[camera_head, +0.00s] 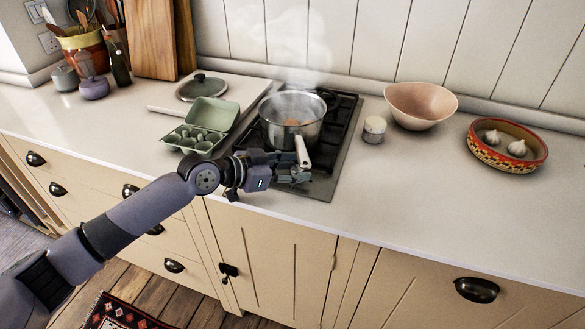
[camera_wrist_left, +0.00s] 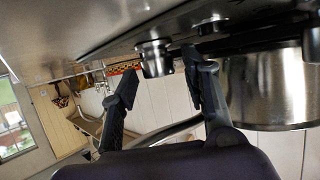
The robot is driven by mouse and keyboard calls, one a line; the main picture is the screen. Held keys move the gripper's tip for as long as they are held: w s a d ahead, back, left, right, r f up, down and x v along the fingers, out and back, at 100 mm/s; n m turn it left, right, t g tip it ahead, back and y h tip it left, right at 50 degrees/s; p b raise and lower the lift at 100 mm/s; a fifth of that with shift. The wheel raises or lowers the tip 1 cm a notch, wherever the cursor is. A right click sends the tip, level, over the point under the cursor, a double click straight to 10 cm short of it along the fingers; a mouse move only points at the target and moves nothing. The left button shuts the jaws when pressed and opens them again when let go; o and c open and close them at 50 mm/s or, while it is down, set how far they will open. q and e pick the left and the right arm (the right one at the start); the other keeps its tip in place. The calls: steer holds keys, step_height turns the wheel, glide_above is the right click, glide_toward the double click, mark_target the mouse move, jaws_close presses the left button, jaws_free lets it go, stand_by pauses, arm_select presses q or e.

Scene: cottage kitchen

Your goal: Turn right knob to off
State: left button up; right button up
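The stove (camera_head: 325,184) is a dark hob set into the white counter. My left gripper (camera_head: 296,176) is at its front edge, by the pot handle, and hides the knobs in the head view. In the left wrist view, which is tilted and nearly upside down, the gripper (camera_wrist_left: 160,66) is open. One round metal knob (camera_wrist_left: 155,58) shows between its fingertips, with no clear contact. A second metal knob (camera_wrist_left: 212,25) shows above the right-hand finger. I cannot tell surely which is the right knob, nor their settings. My right gripper is not in view.
A steaming steel pot (camera_head: 291,132) stands on the hob, its handle (camera_head: 302,153) pointing forward beside my gripper. A small jar (camera_head: 374,130), pink bowl (camera_head: 421,103) and garlic dish (camera_head: 507,168) stand right. A green egg carton (camera_head: 209,113) is left. The counter's front right is clear.

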arm_select(q)
steer(key=shift+a, duration=0.1)
steer(key=v, duration=1.2)
